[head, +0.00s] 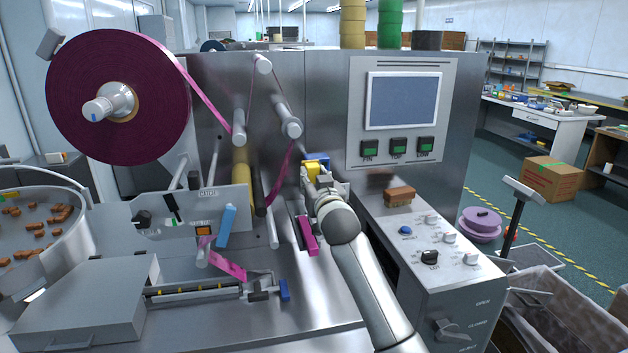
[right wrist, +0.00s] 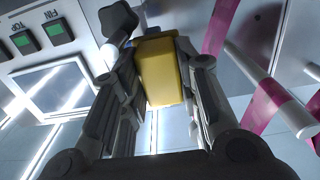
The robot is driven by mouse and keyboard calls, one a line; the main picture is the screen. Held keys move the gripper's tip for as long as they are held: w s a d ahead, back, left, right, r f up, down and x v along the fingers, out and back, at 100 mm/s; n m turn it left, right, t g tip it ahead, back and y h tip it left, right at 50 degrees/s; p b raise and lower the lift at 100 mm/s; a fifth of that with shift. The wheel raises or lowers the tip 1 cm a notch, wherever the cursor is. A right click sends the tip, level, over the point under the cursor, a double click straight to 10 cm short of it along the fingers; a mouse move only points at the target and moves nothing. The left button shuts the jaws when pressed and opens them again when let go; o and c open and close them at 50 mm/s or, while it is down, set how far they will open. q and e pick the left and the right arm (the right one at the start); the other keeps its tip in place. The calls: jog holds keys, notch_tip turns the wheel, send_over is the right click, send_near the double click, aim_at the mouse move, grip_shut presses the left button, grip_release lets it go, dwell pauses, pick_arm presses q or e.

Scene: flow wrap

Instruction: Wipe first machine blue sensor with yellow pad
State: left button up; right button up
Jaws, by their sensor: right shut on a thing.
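My right gripper (head: 318,176) is shut on the yellow pad (head: 312,168), in front of the machine's upright steel panel (head: 322,110). In the right wrist view the pad (right wrist: 158,72) sits between the two fingers (right wrist: 160,95). A small blue part (head: 324,161), possibly the blue sensor, shows right beside the pad in the head view. I cannot tell whether the pad touches it, and the gripper hides part of it. Another blue block (head: 226,226) stands tilted lower left, and a small blue piece (head: 284,290) is lower still. My left gripper is not in view.
A large purple film reel (head: 75,95) and rollers (head: 293,128) with pink film are left of the gripper. A screen (head: 402,100) and buttons are at right. A brown block (head: 399,196) lies on the control console (head: 440,235). A bowl (head: 75,245) holds brown pieces.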

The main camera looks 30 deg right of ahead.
jog(key=shift+x, duration=0.95)
jog(key=shift+s+d+r+p, duration=0.15)
jog(key=shift+d+p, duration=0.1)
jog(key=shift+d, duration=0.2)
jog(key=shift+s+d+p, duration=0.1)
jog(key=shift+d+p, duration=0.1)
jog(key=shift+d, duration=0.2)
jog(key=shift+s+d, duration=0.25)
jog(key=shift+d, duration=0.3)
grip_shut()
jog(key=shift+s+d+p, duration=0.15)
jog(key=shift+d+p, duration=0.15)
jog(key=shift+d, duration=0.85)
jog(key=shift+a, duration=0.1)
jog(key=a, duration=0.1)
jog(key=w+a, duration=0.1)
jog(key=a, duration=0.1)
jog(key=shift+a, duration=0.3)
jog(key=shift+w+a, duration=0.1)
jog(key=shift+a, duration=0.45)
jog(key=shift+a, duration=0.15)
